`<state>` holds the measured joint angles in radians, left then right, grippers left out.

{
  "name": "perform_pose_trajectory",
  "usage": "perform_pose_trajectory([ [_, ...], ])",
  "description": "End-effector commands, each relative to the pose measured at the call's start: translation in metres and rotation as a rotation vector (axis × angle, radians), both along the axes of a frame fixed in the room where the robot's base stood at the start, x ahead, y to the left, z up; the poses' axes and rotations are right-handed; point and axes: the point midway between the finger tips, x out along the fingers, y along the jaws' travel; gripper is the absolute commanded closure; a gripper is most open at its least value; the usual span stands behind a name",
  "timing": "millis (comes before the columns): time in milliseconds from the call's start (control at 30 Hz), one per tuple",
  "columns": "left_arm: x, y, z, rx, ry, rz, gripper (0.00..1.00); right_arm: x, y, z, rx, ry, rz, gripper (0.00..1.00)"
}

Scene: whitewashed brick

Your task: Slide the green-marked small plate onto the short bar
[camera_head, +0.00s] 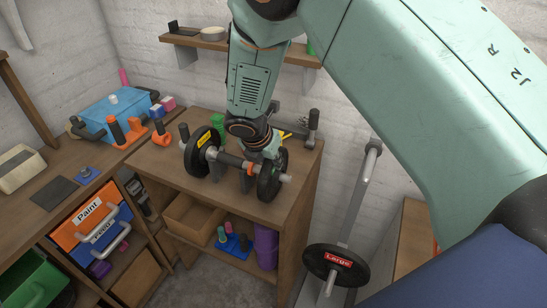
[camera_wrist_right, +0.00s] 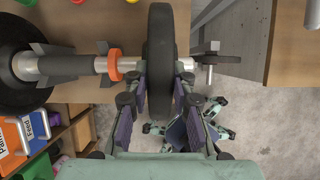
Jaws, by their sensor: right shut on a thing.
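The short bar (camera_head: 229,159) lies across grey cradles on the wooden table, with an orange collar (camera_wrist_right: 116,65) toward its right end. A dark plate with a yellow mark (camera_head: 199,150) sits on its left end. My right gripper (camera_wrist_right: 160,75) is shut on a second small dark plate (camera_head: 267,182), held upright. The wrist view shows this plate (camera_wrist_right: 159,40) edge-on, with silver bar end showing on both sides, so it appears to be around the bar, a little right of the collar. Its green mark is hidden. My left gripper is not in view.
A stand holding a plate marked Large (camera_head: 335,264) is right of the table (camera_head: 287,198). A green object (camera_head: 218,122) and yellow pieces are behind the bar. A workbench with a blue box (camera_head: 115,112) is left. A shelf (camera_head: 225,45) hangs behind.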

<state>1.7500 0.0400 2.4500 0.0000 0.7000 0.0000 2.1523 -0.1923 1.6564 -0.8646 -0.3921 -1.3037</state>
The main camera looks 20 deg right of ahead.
Motion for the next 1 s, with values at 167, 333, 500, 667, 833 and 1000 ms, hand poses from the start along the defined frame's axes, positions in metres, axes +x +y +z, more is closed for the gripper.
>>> perform_pose_trajectory([
  [167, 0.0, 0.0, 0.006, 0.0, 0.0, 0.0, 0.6, 0.006, 0.004, 0.004, -0.001, -0.007, 0.002, 1.0],
  [333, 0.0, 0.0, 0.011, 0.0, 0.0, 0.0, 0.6, 0.009, 0.007, 0.004, -0.001, -0.005, 0.002, 1.0],
  [500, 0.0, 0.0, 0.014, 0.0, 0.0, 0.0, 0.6, 0.013, 0.01, 0.004, -0.001, -0.005, 0.001, 1.0],
  [667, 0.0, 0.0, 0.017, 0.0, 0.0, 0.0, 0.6, 0.017, 0.013, 0.004, -0.002, -0.006, 0.003, 1.0],
  [833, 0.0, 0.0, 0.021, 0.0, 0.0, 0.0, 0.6, 0.021, 0.016, 0.004, -0.001, -0.007, 0.001, 1.0],
  [1000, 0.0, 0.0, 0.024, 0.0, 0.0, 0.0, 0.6, 0.024, 0.019, 0.004, 0.0, -0.006, 0.001, 1.0],
])
